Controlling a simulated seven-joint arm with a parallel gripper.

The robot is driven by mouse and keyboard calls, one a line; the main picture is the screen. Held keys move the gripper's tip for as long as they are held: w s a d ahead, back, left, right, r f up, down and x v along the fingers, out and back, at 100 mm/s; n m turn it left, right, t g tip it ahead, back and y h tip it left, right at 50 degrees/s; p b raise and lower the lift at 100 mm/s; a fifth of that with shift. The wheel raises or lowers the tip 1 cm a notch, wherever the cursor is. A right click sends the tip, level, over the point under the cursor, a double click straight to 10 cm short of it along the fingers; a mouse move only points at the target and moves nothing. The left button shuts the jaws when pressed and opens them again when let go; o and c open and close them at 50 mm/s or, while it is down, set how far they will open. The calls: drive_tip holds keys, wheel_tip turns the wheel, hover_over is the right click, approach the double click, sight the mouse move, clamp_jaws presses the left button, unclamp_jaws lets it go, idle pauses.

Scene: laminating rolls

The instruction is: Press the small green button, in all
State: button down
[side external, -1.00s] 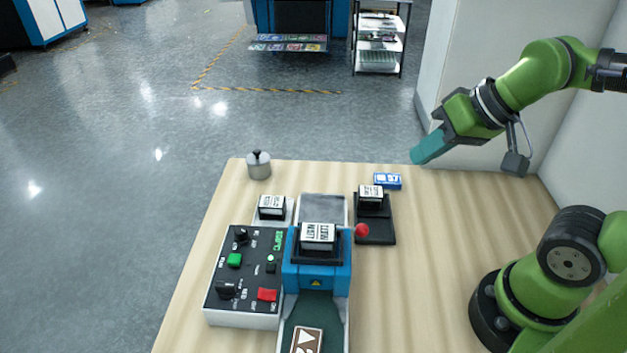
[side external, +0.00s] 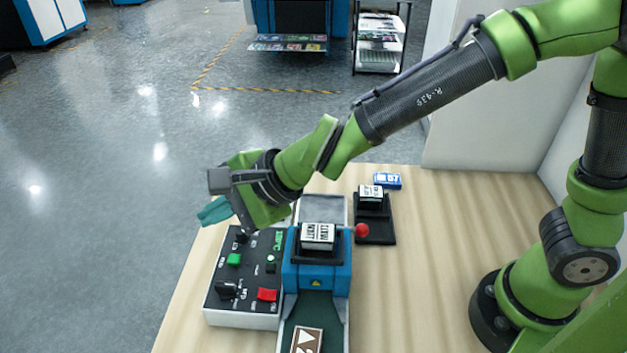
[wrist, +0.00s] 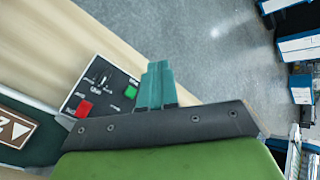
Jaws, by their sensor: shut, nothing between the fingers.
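The control panel (side external: 213,300) is a black-topped box at the left of the table. My gripper (side external: 212,213) is shut and empty, with teal fingers, in the air above the panel's far end, apart from the buttons.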

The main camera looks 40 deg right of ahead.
sight(238, 260)
drive_tip(key=m, duration=0.1)
drive_tip(key=w+d+f+m+h, duration=0.1)
drive_tip(key=m, duration=0.1)
drive_tip(key=d+m+h, duration=0.1)
drive_tip(key=m, duration=0.1)
drive_tip(key=shift+w+f, duration=0.25)
drive_tip(key=shift+w, duration=0.05)
drive_tip(key=shift+f+h, duration=0.1)
drive_tip(key=shift+h, duration=0.2)
drive_tip(key=shift+f, duration=4.3)
drive_tip(key=shift+f, duration=0.4)
